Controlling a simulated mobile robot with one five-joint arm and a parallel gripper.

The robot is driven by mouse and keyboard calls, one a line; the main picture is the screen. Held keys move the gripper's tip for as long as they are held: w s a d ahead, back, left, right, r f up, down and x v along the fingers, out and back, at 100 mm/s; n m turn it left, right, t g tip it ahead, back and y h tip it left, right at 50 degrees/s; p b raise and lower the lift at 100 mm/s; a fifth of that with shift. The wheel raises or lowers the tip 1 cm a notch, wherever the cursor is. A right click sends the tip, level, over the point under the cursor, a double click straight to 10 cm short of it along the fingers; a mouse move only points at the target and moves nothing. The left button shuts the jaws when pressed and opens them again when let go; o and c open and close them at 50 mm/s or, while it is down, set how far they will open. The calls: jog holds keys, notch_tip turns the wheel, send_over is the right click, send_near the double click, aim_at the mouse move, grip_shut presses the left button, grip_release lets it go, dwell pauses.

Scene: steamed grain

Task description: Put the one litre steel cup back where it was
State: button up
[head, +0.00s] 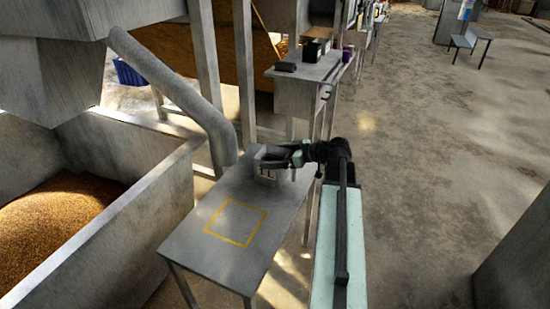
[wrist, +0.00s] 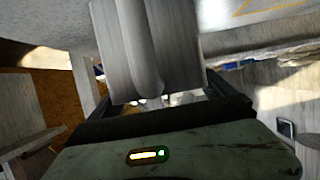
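The one litre steel cup (head: 266,173) is a small grey cylinder at the far end of the steel table (head: 228,258). It looks upright; I cannot tell whether its base touches the table. My gripper (head: 275,160) reaches it from the right, with its fingers around the cup. In the wrist view the cup (wrist: 182,45) fills the top middle, its vertical handle facing the camera. The dark fingers (wrist: 160,97) meet its sides, and their tips are hidden. A yellow square outline (head: 207,231) lies on the table nearer the front, with nothing inside it.
A sloping grey pipe (head: 180,90) comes down beside the table's far left corner. A steel bin (head: 130,215) with grain (head: 55,225) stands left of the table. A second bench (head: 305,72) with dark boxes stands behind. Open floor (head: 430,170) lies to the right.

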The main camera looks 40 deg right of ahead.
jog(key=shift+r, duration=0.1)
jog(key=p+v, duration=0.5)
jog(key=v, duration=0.7)
jog(key=shift+s, duration=0.15)
